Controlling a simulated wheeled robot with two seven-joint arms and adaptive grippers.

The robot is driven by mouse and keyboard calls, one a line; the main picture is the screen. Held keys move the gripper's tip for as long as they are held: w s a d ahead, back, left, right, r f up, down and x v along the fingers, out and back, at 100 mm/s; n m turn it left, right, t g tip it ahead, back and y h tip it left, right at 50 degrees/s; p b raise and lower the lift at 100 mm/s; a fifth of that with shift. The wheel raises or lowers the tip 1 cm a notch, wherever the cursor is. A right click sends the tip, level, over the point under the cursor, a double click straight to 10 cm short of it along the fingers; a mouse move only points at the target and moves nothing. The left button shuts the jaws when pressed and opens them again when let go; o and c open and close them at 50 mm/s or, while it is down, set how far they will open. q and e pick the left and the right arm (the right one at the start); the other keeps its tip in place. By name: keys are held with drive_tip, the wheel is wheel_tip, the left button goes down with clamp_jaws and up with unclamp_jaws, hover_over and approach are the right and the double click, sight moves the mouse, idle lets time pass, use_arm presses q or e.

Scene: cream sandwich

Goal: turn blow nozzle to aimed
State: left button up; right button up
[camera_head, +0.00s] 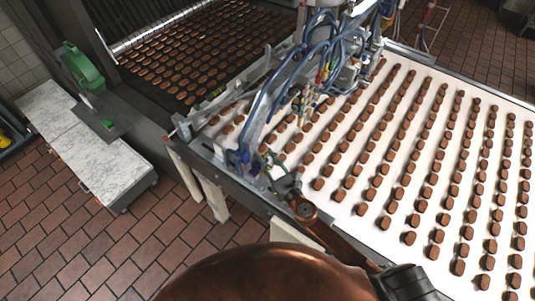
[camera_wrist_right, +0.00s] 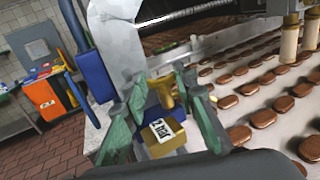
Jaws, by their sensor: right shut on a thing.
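The blow nozzle (camera_wrist_right: 164,92) is a small brass-coloured piece above a yellow block (camera_wrist_right: 163,138) labelled "2 bar" in the right wrist view. My right gripper (camera_wrist_right: 163,100) has its green-grey fingers on both sides of the nozzle and is shut on it. In the head view my right gripper (camera_head: 268,162) is at the near left edge of the conveyor, beside a blue part of the machine. The nozzle is too small there to make out. My left gripper is not in view.
A white conveyor belt (camera_head: 347,208) carries rows of chocolate pieces close to my right gripper. Blue hoses (camera_head: 290,75) and machine parts stand over the belt. A marble-topped counter (camera_head: 97,158) is at the left, with open tiled floor before it.

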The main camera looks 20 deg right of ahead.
drive_tip(key=o, duration=1.1)
drive_tip(key=shift+w, duration=0.1)
